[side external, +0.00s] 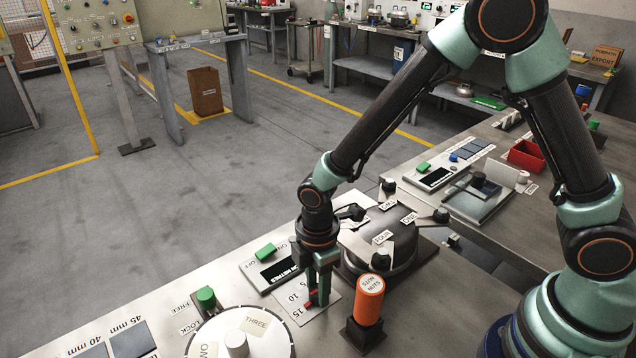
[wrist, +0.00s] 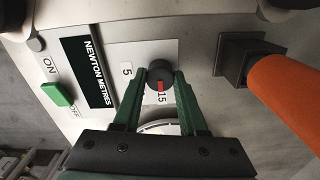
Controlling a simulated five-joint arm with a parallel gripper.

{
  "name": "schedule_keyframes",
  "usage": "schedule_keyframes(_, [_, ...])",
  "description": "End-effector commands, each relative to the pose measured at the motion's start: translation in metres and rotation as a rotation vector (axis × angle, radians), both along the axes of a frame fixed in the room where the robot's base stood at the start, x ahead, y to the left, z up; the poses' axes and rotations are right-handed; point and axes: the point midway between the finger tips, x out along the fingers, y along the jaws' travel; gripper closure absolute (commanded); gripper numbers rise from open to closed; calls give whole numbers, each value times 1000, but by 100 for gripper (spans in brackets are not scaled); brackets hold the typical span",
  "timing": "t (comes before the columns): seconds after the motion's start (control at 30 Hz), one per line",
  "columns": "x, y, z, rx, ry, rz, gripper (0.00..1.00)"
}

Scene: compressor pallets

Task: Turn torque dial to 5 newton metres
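The torque dial (wrist: 160,72) is a small dark round knob with a red pointer, on a white plate beside the display labelled NEWTON METRES (wrist: 88,72). The red pointer points at the 15 mark (wrist: 162,98). The 5 mark (wrist: 126,69) shows left of the knob in the wrist view; the 10 is hidden there but shows in the side view (side external: 289,296). My gripper (wrist: 161,76) has its green fingers on both sides of the knob, seemingly touching it. In the side view my gripper (side external: 318,302) points down at the plate and mostly hides the dial.
An orange cylinder (side external: 369,300) on a dark base stands close right of my gripper. A dark round housing (side external: 370,250) with several knobs is behind. A green ON/OFF switch (side external: 266,250) sits left of the display, and a white round dial (side external: 262,322) is in front.

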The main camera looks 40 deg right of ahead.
Motion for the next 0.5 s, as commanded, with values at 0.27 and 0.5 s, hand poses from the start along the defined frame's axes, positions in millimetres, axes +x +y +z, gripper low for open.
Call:
schedule_keyframes(0.27, [0, 0, 0, -1, 1, -5, 100])
schedule_keyframes(0.5, [0, 0, 0, -1, 1, -77, 100])
